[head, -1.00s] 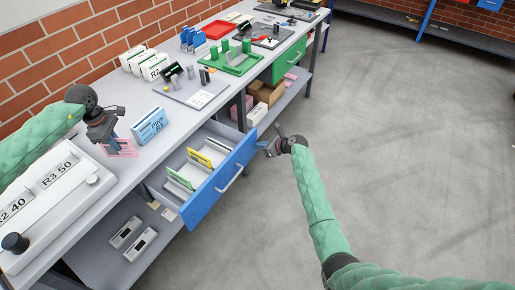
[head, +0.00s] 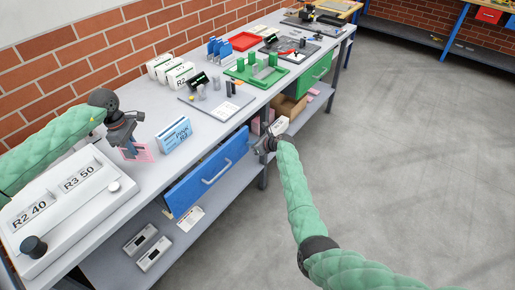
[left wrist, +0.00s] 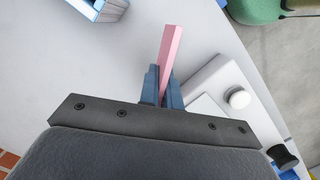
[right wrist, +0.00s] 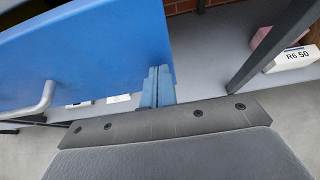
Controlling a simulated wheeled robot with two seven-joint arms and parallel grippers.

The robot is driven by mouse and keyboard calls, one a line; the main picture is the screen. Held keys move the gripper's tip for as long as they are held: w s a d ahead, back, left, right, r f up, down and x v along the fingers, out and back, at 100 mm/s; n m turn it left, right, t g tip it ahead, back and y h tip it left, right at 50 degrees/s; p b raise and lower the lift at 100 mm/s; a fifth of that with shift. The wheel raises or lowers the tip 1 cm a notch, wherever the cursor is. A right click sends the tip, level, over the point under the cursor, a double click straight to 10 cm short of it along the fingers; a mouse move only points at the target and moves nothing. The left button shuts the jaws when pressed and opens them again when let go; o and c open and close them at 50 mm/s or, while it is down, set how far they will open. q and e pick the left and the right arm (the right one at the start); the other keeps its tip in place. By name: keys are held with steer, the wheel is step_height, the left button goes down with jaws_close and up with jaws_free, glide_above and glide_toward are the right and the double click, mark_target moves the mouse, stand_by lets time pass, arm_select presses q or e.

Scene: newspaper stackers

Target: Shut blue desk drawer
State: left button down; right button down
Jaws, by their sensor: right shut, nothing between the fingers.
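My right gripper (head: 259,146) is shut and empty at the panel's far right end. In the right wrist view its fingertips (right wrist: 158,70) are beside the blue panel's end (right wrist: 100,50); contact is unclear.
A blue and white box (head: 174,135) stands on the bench (head: 150,178) near the left gripper. A white case (head: 70,210) is at the near left. A green drawer (head: 316,72) is further along. Boxes lie on the lower shelf. The floor at right is clear.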

arm_select(q)
steer(key=shift+a+f, duration=0.1)
steer(key=shift+f, duration=0.2)
steer(key=shift+r, duration=0.1)
arm_select(e)
steer(key=shift+w+a+r, duration=0.25)
steer(key=shift+w+a, duration=0.55)
steer(key=shift+a, duration=0.25)
